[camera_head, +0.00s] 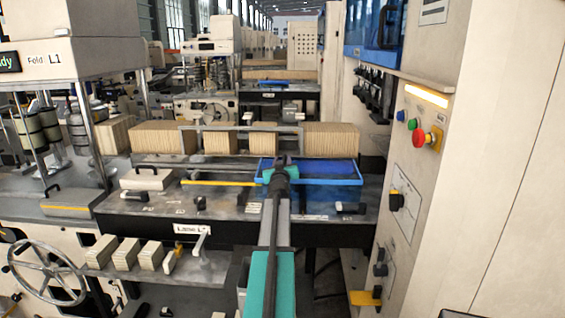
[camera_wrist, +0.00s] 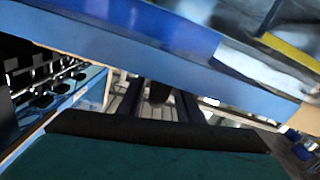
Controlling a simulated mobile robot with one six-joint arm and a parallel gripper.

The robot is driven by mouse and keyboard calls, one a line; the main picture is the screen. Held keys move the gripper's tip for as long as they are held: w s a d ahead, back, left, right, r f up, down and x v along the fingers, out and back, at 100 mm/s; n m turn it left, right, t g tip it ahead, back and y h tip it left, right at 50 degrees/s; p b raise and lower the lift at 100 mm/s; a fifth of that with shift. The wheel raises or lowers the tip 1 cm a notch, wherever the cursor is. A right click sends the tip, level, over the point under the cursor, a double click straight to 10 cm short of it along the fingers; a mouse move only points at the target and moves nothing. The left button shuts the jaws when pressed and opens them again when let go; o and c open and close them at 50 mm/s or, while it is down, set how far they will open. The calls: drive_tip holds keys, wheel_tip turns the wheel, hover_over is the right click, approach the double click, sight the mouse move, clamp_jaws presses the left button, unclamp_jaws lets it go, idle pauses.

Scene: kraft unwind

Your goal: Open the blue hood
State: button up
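A blue-rimmed hood (camera_head: 335,181) with a shiny blue top lies low over the machine table in the head view. A large blue panel with a pale, glossy strip (camera_wrist: 170,32) slants across the top of the wrist view, very close; it appears to be this hood. My gripper (camera_head: 279,168) is at the hood's left part, seen from behind along the arm. I cannot tell whether it touches the hood. In the wrist view a dark shape shows beyond the teal and black parts of my gripper (camera_wrist: 160,100). The finger gap is unclear, and no handle can be made out.
A cream cabinet (camera_head: 480,150) with buttons and a red knob (camera_head: 418,139) stands close on the right. Stacks of brown sheets (camera_head: 163,138) stand behind the hood. A handwheel (camera_head: 45,272) is at lower left.

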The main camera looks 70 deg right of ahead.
drive_tip(key=b+v, duration=0.2)
drive_tip(key=v, duration=1.1)
drive_tip(key=shift+s+a, duration=0.15)
drive_tip(key=shift+a, duration=0.2)
idle(0.5)
